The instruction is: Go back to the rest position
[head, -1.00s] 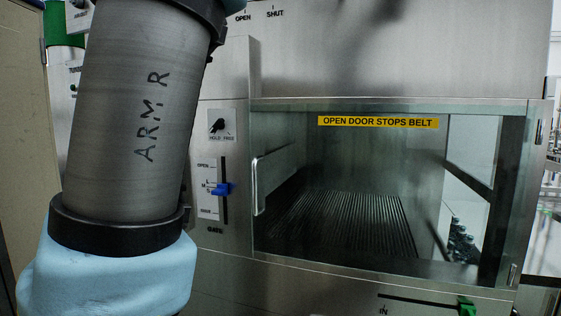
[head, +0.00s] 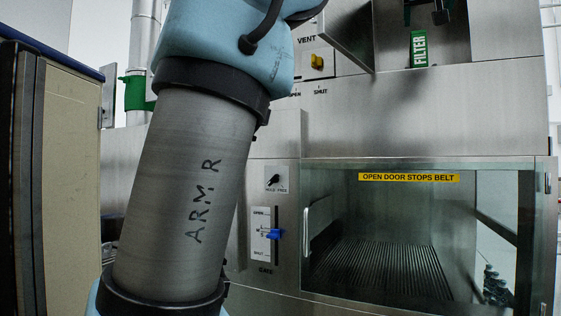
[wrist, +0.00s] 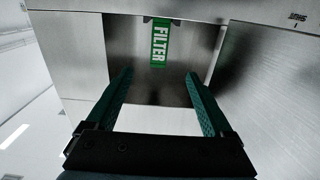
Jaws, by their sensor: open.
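My gripper (wrist: 158,98) shows in the wrist view with its two green fingers spread apart and nothing between them. The same label shows in the head view (head: 419,48) at the upper right. My arm, marked ARM R, crosses the left half of the head view.
The steel washer (head: 400,115) fills the right side, with a ribbed belt (head: 385,268) behind its glass front. A blue slider (head: 274,235), a black knob (head: 273,181) and a yellow VENT knob (head: 317,62) are on it. A beige cabinet (head: 72,190) stands at left.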

